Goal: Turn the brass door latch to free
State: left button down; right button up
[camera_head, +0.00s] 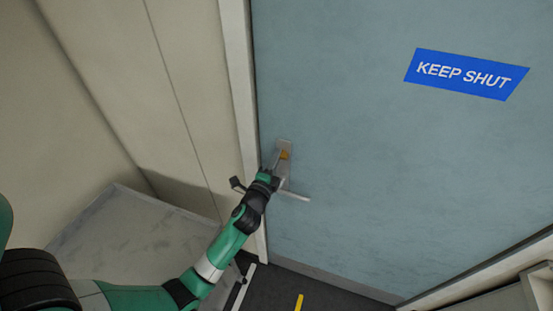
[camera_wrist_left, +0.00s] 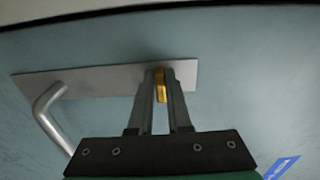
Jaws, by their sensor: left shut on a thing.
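The brass latch (camera_head: 284,155) is a small gold piece near the top of a metal plate (camera_head: 287,147) on a blue-grey door (camera_head: 370,120). In the left wrist view the latch (camera_wrist_left: 160,85) stands between the two fingers of my left gripper (camera_wrist_left: 161,80), at one end of the plate (camera_wrist_left: 110,83). The gripper is shut on it. Its fingers hide part of the latch's sides. In the head view my left gripper (camera_head: 279,163) reaches the plate from the lower left. My right gripper is not in view.
A silver lever handle (camera_head: 292,195) sticks out below the latch; it also shows in the left wrist view (camera_wrist_left: 48,115). A pale door frame (camera_head: 240,90) runs along the left. A blue KEEP SHUT sign (camera_head: 466,74) is higher on the door. A grey worktop (camera_head: 150,240) lies left.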

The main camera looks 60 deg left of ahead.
pick_arm(q)
jog(key=c, duration=0.9)
grip_release()
jog(key=shift+o, duration=0.2)
jog(key=v, duration=1.1)
jog(key=shift+s+d+b, duration=0.2)
jog(key=shift+d+b, duration=0.05)
jog(key=shift+b, duration=0.15)
